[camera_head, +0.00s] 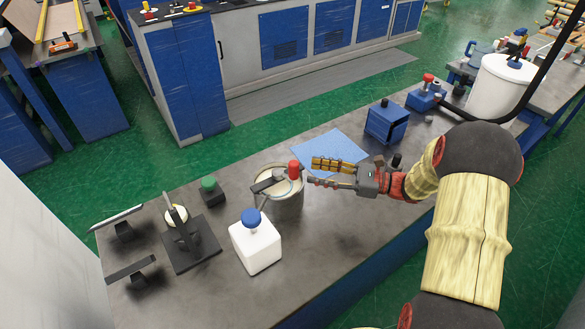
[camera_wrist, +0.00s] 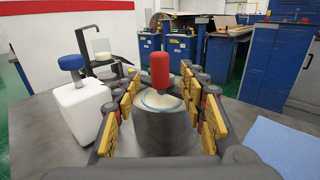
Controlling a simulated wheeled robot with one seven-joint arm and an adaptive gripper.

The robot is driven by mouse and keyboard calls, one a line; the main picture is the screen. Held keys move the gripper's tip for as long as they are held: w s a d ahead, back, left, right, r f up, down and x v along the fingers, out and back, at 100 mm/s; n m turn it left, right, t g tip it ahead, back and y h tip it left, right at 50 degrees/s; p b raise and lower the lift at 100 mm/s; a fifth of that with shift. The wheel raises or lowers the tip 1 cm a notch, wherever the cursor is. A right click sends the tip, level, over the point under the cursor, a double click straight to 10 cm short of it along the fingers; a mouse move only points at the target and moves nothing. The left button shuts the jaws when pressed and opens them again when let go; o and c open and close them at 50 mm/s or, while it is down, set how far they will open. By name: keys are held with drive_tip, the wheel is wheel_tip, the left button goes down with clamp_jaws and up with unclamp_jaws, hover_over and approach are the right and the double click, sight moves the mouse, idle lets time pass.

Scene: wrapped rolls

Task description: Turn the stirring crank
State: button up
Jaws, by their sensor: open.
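The stirring crank has a red upright knob (camera_head: 294,170) on a dark arm (camera_head: 266,184) over a round grey pot (camera_head: 288,203) on the bench. In the wrist view the red knob (camera_wrist: 160,68) stands upright above the pot (camera_wrist: 165,130), which holds pale contents. My gripper (camera_head: 309,173) is just right of the knob, pointing left at it. In the wrist view its yellow-padded fingers (camera_wrist: 165,100) are spread, one set on each side of the knob and pot. The gripper is open, with visible space around the knob. I cannot tell whether any finger touches the pot.
A white bottle with a blue cap (camera_head: 255,246) stands close to the pot's front left. A green button (camera_head: 209,184) and a black stand (camera_head: 190,248) are further left. A blue mat (camera_head: 327,150) lies behind my gripper. A blue box (camera_head: 386,122) stands further right.

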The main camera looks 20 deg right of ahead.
sight(294, 168)
drive_tip(key=b+x, duration=0.1)
drive_tip(key=x, duration=0.6)
drive_tip(key=shift+w+a+b, duration=0.15)
drive_tip(key=shift+a+b, duration=0.15)
drive_tip(key=shift+b, duration=0.1)
drive_tip(key=c, duration=0.4)
clamp_jaws()
